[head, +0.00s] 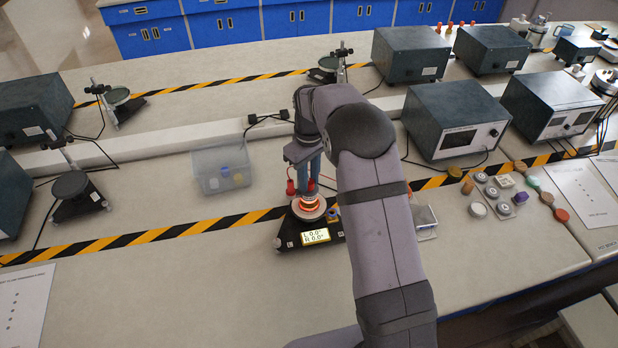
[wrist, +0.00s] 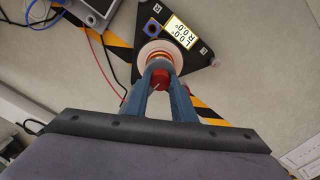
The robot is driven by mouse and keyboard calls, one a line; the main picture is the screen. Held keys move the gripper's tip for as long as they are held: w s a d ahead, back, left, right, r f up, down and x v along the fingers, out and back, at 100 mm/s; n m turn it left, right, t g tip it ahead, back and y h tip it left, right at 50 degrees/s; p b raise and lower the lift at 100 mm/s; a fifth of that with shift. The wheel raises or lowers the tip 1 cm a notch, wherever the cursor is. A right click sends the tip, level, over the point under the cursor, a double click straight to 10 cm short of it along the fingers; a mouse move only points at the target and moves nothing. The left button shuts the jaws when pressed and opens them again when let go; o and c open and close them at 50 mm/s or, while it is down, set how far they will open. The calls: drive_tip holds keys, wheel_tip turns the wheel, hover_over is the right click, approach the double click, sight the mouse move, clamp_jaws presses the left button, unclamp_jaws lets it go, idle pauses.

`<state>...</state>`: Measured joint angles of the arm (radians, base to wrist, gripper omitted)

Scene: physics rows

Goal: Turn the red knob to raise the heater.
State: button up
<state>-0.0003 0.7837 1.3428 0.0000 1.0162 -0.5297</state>
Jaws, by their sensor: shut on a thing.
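The heater apparatus stands on a black triangular base (head: 330,242) with a lit yellow display (head: 314,236) reading L 0.0°, R 0.0°. A glowing orange round heater (head: 308,207) sits above the base. My gripper (wrist: 160,68) has its blue fingers shut on the red knob (wrist: 160,82), one finger on each side. In the wrist view the heater (wrist: 160,52) shows just beyond the fingertips. In the head view my arm covers the right side of the apparatus, and my gripper reaches down just behind the heater.
A clear plastic bin (head: 221,170) with small items stands to the left. A grey power unit (head: 456,120) stands behind on the right. Cables run over the bench near the apparatus. Small weights and blocks lie at the right. The bench in front is mostly clear.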

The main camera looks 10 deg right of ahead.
drive_tip(key=shift+w+n, duration=0.1)
drive_tip(key=shift+n, duration=0.4)
drive_tip(key=o, duration=1.1)
drive_tip(key=shift+c, duration=0.2)
drive_tip(key=shift+r+b, duration=1.25)
drive_tip(key=shift+r, duration=2.5)
drive_tip(key=s+f+m, duration=0.3)
drive_tip(key=s, duration=1.1)
drive_tip(key=s+f+m, duration=0.3)
drive_tip(key=s+m, duration=0.1)
drive_tip(key=s, duration=1.1)
drive_tip(key=shift+s+f, duration=0.15)
